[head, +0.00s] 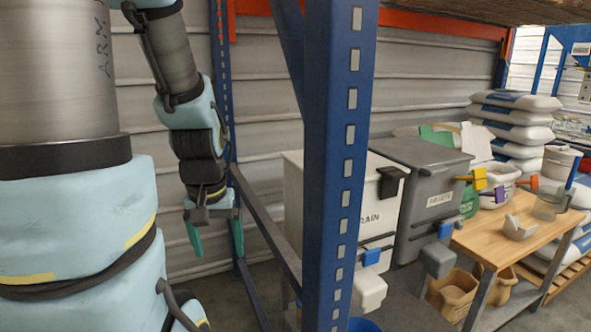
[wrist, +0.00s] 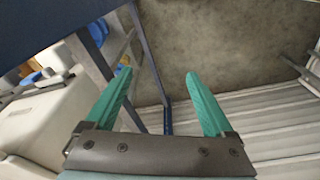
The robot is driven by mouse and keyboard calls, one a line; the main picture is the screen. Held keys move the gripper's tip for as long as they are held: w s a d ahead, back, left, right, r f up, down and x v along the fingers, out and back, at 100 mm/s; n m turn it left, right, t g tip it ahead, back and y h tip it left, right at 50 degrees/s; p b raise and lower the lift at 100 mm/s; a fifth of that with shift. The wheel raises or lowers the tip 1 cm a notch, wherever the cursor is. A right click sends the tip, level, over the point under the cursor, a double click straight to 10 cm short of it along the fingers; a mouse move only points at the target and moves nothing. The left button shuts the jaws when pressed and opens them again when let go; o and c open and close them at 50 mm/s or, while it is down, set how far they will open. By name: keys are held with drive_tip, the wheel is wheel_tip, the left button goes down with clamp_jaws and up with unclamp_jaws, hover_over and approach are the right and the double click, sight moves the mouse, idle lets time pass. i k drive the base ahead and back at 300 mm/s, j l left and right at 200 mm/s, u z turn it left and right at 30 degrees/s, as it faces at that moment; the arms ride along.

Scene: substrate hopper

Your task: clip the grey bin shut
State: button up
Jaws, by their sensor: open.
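The grey bin (head: 430,200) stands right of the blue post in the head view, with a dark grey lid (head: 420,154) on top. A yellow clip or handle (head: 479,179) sticks out near its upper front right, and a blue piece (head: 446,229) sits low on its front. I cannot tell whether its lid is fastened. My gripper (head: 213,238) hangs left of the post, pointing down, open and empty, well apart from the grey bin. In the wrist view its two green fingers (wrist: 156,95) are spread over bare floor.
A blue rack post (head: 342,170) stands between my gripper and the bins. A white bin (head: 376,215) with a dark latch is left of the grey one. A wooden table (head: 530,240) with scoops and tubs is at right. White sacks (head: 515,122) are stacked behind.

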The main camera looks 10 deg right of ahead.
sight(479, 175)
drive_tip(key=k+l+u, duration=0.1)
drive_tip(key=u, duration=0.35)
drive_tip(key=k+l+u, duration=0.1)
drive_tip(key=u, duration=0.35)
drive_tip(key=k+l+u, duration=0.1)
drive_tip(key=u, duration=0.3)
drive_tip(key=k+u, duration=0.1)
drive_tip(key=u, duration=0.35)
drive_tip(key=k+z, duration=0.1)
drive_tip(key=z, duration=0.8)
drive_tip(key=k+l+z, duration=0.15)
drive_tip(key=z, duration=0.3)
drive_tip(key=l+z, duration=0.1)
drive_tip(key=z, duration=0.35)
drive_tip(key=k+l+z, duration=0.1)
drive_tip(key=z, duration=0.35)
drive_tip(key=l+z, duration=0.15)
drive_tip(key=z, duration=0.3)
